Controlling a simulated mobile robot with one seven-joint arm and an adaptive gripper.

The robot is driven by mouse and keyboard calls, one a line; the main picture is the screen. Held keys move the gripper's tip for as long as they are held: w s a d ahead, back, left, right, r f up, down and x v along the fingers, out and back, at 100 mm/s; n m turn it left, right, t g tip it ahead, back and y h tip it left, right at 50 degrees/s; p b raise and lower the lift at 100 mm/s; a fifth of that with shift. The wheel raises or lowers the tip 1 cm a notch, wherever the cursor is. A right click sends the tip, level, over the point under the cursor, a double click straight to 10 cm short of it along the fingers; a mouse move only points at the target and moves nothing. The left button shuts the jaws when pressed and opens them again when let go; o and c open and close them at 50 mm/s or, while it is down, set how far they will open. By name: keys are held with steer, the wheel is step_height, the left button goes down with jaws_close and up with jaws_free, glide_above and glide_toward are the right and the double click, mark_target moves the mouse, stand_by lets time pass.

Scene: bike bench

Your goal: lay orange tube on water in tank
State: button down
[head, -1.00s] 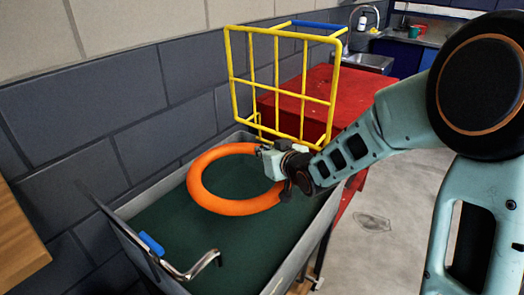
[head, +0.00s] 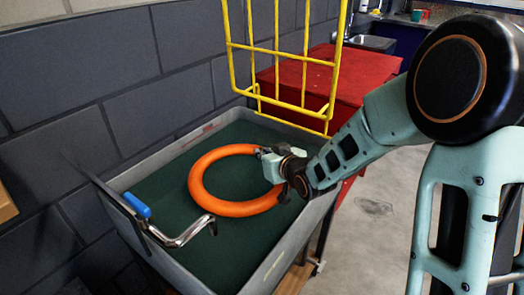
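The orange tube (head: 198,190) is a ring in the head view, lying roughly level over the dark green water (head: 160,195) inside the grey tank (head: 262,277). I cannot tell whether it touches the water or hangs just above it. My gripper (head: 277,167) is at the right side of the ring, over the tank's right part. Its fingers are around the tube there and hide that stretch of it. The grip looks shut on the tube.
A metal tap or crank with a blue handle (head: 138,205) reaches over the tank's near left rim. A yellow wire rack (head: 278,54) and a red bench (head: 340,85) stand behind the tank. A block wall (head: 70,100) runs along the left.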

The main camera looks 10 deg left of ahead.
steer(key=shift+f, duration=0.3)
steer(key=c, duration=2.1)
jaws_free()
steer(key=shift+s, duration=0.1)
